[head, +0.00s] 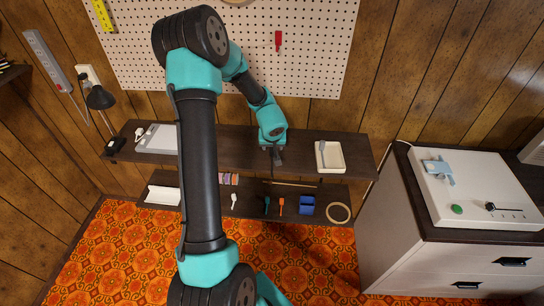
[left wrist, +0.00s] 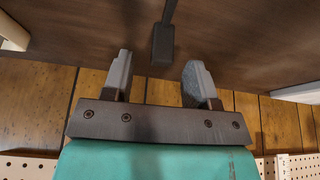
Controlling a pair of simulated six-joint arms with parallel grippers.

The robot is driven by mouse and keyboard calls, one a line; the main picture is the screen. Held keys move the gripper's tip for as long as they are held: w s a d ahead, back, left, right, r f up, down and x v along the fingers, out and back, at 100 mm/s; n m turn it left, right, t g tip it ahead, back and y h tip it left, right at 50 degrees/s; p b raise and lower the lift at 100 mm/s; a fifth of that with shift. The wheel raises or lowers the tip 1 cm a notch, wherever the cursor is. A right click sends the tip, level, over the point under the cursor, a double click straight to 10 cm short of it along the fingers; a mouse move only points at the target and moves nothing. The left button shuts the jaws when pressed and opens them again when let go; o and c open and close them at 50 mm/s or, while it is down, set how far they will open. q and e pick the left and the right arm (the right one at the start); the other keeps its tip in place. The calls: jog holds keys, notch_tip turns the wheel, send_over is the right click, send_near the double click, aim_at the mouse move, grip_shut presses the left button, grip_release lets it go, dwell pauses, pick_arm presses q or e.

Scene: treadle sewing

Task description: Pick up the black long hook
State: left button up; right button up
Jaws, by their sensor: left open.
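In the left wrist view a black hook (left wrist: 163,40), a thin dark rod with a thicker block-shaped end, lies on the dark wooden shelf. Its thick end is just beyond my left fingertips, near the middle of the gap between them. My left gripper (left wrist: 155,75) is open, with nothing between its two grey fingers. In the head view my left gripper (head: 272,155) hangs over the middle of the upper shelf (head: 300,150), and the hook cannot be told apart from the dark fingers there. My right gripper is not in view.
A cream tray (head: 329,157) with a grey tool lies to the right on the upper shelf; a grey-white board (head: 158,139) lies to the left. The lower shelf holds small tools, a blue bin (head: 307,205) and a ring (head: 338,213). A pegboard (head: 310,60) hangs behind.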

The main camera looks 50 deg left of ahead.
pick_arm(q)
jog(key=shift+x, duration=1.55)
jog(key=c, duration=1)
jog(key=shift+r, duration=0.15)
jog(key=shift+r, duration=1.7)
jog(key=s+d+r, duration=0.1)
jog(key=s+d, duration=0.9)
jog(key=d, duration=0.2)
jog(key=shift+s+r, duration=0.15)
jog(key=shift+s, duration=0.15)
